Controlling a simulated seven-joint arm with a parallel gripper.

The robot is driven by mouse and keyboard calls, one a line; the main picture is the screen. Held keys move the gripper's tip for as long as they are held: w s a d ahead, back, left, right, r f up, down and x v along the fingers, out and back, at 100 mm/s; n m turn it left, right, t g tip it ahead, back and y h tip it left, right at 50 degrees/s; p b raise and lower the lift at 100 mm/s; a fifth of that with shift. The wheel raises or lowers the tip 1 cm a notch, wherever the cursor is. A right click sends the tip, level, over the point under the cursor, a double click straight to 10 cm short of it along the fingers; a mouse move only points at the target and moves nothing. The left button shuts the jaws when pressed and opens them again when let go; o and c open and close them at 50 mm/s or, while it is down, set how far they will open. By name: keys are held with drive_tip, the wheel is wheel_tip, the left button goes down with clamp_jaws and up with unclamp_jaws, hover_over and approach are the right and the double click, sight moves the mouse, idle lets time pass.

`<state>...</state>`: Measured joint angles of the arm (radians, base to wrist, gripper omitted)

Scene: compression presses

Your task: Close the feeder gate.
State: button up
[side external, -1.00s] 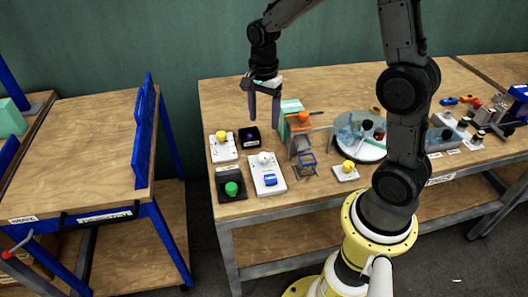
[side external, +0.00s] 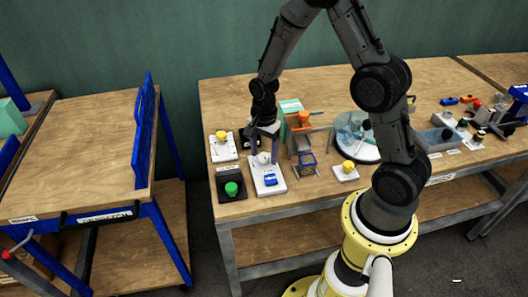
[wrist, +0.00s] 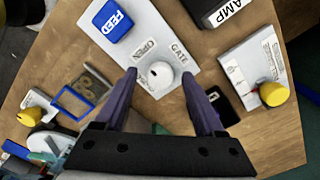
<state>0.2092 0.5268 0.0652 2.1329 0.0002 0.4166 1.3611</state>
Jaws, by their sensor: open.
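The feeder panel is a light grey plate (wrist: 110,45) with a blue FEED block (wrist: 112,19) and a round white knob (wrist: 156,77). The words OPEN and GATE are printed beside the knob, on different sides of it. In the side view the panel (side external: 267,185) lies near the table's front edge. My gripper (wrist: 159,75) is open, with its purple fingers on either side of the knob in the wrist view. In the side view my gripper (side external: 263,149) is low over the panel's knob end. I cannot tell whether the fingers touch the knob.
A black box with a green button (side external: 231,188) is left of the panel. A plate with a yellow knob (side external: 221,136) is behind that. A blue frame (side external: 306,160) and an orange-topped fixture (side external: 303,117) stand close on the right. A round tray (side external: 366,152) is farther right.

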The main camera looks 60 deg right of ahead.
clamp_jaws()
idle(0.3)
drive_tip(key=shift+n, duration=0.3)
drive_tip(key=n, duration=0.3)
drive_tip(key=shift+n, duration=0.3)
drive_tip(key=n, duration=0.4)
drive_tip(key=shift+n, duration=0.3)
drive_tip(key=n, duration=0.4)
drive_tip(key=shift+r, duration=0.1)
drive_tip(key=shift+n, duration=2.5)
